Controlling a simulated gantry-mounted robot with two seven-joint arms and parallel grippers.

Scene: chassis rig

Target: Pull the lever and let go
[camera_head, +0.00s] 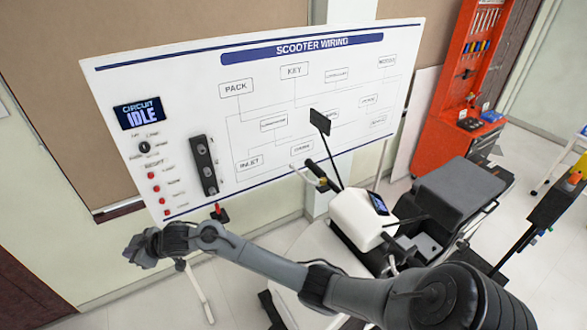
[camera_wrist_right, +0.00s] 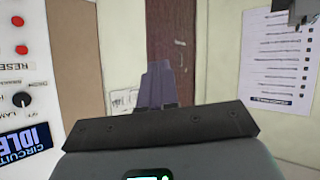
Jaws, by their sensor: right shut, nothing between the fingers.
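The scooter's handlebar (camera_head: 322,176) shows in the head view in front of the wiring board; a thin dark bar and mirror rise beside it. A small red-topped part (camera_head: 219,213) sits at the board's lower edge, just behind my right arm. I cannot tell for sure which part is the lever. My right gripper (camera_head: 137,252) is at the left of the head view, in front of and below the board's lower left corner, apart from the handlebar. In the right wrist view its fingers (camera_wrist_right: 160,85) are shut and empty. My left gripper is not in view.
The white wiring board (camera_head: 240,115) carries an IDLE display (camera_head: 138,113), red buttons and a black block (camera_head: 204,165). The scooter (camera_head: 365,218) stands right of centre, behind my right arm. An orange tool panel (camera_head: 463,90) stands at the back right. A brown door (camera_wrist_right: 172,50) shows in the wrist view.

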